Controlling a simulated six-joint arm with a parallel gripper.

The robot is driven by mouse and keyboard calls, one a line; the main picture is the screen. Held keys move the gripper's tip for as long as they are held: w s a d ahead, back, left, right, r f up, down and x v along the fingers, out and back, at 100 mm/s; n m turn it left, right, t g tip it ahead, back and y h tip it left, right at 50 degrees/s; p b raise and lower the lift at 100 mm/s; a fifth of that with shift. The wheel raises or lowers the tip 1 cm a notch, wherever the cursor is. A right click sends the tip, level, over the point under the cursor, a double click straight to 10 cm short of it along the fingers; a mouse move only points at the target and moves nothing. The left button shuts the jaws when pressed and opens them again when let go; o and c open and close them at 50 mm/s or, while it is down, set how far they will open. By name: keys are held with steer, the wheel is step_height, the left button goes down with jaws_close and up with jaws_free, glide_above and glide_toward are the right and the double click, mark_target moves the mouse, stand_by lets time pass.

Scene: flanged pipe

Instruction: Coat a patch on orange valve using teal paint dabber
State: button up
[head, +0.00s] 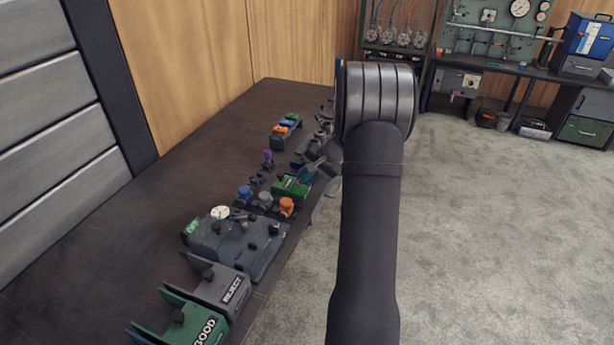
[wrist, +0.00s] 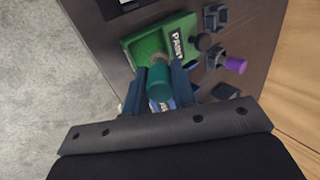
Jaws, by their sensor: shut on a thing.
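My gripper (wrist: 160,76) is shut on the teal paint dabber (wrist: 159,86), whose rounded teal body sits between the two dark fingers in the wrist view. The dabber's far end is at or over the green tray marked PAINT (wrist: 146,42); I cannot tell if it touches. The green tray (head: 291,187) also shows in the head view, with my gripper just behind it, partly hidden by my arm. An orange-topped piece, seemingly the orange valve (head: 287,205), stands in front of the tray, beside a grey and a blue one. The dabber is not clear in the head view.
A purple-topped piece (wrist: 236,65) and a black knob (wrist: 203,42) stand close to the tray. A grey gauge block (head: 235,245) and REJECT (head: 225,287) and GOOD (head: 190,325) bins are nearer. A rack of coloured pieces (head: 286,128) stands farther back. The bench's left side is clear.

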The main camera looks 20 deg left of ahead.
steer(key=shift+f, duration=0.7)
stand_by(1.1)
steer(key=shift+r, duration=3.6)
steer(key=shift+d, duration=0.1)
